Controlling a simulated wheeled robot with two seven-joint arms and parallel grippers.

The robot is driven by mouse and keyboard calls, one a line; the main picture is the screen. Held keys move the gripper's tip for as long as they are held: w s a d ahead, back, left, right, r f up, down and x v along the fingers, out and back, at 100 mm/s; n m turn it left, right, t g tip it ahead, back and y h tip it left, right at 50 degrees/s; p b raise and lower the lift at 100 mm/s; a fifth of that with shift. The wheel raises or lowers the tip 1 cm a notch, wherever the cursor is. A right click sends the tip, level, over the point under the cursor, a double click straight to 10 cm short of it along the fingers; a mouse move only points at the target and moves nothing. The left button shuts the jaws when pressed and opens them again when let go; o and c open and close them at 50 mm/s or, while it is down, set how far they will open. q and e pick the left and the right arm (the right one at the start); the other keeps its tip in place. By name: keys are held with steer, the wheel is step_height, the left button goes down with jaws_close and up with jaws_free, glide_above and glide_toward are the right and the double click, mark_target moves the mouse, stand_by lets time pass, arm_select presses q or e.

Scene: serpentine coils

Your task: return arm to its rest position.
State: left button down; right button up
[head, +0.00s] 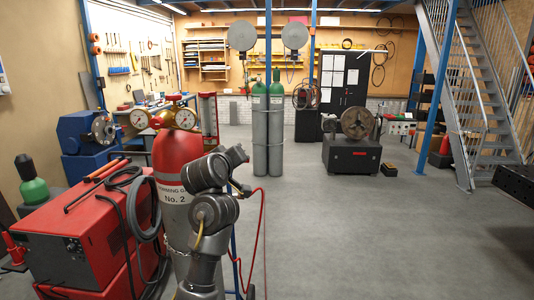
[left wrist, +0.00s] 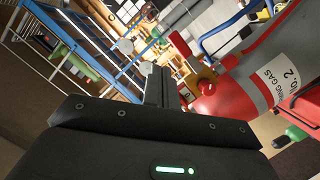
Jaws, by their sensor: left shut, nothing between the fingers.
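My left arm (head: 212,212) rises in front of the red-topped gas cylinder (head: 174,160) labelled "No. 2" and covers part of its body. In the left wrist view my left gripper (left wrist: 158,82) is shut, with its fingers together and nothing held. The cylinder also shows at the right of the left wrist view (left wrist: 265,70), apart from the fingers as far as I can tell. In the head view the gripper's fingers cannot be made out clearly. My right gripper is in neither view.
A brass regulator with two gauges (head: 168,117) tops the cylinder. A red welding machine (head: 75,235) with dark cables stands at left. A red hose (head: 264,225) hangs beside my arm. Grey cylinders (head: 268,135) stand further back. The floor (head: 370,235) at right is clear.

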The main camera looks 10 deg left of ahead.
arm_select(q)
steer(key=w+f+m+y+b, duration=0.15)
steer(key=w+f, duration=0.25)
steer(key=f, duration=0.7)
steer(key=w+f+m+b, duration=0.1)
steer(key=w+f+m, duration=0.25)
steer(key=f, duration=0.75)
steer(key=s+f+m+g+h+b, duration=0.1)
steer(key=s+f+m+g+b, duration=0.35)
steer(key=f, duration=1.55)
steer(key=s+f+n+g+p, duration=0.15)
steer(key=s+f, duration=0.65)
steer(key=f, duration=1.2)
steer(key=s+a+f+m+g+b, duration=0.15)
steer(key=s+f+g+b, duration=0.25)
steer(key=s+f, duration=2.15)
steer(key=s+a+f+g+b, duration=0.1)
steer(key=s+f, duration=0.3)
steer(key=s, duration=0.7)
steer(key=s+a+f+g+b, duration=0.1)
steer(key=s+f, duration=0.3)
steer(key=s, duration=0.8)
steer(key=s+a+f+g+b, duration=0.1)
steer(key=s+f+g, duration=0.1)
steer(key=s, duration=1)
steer(key=shift+a+f+g, duration=0.4)
steer(key=shift+f, duration=0.5)
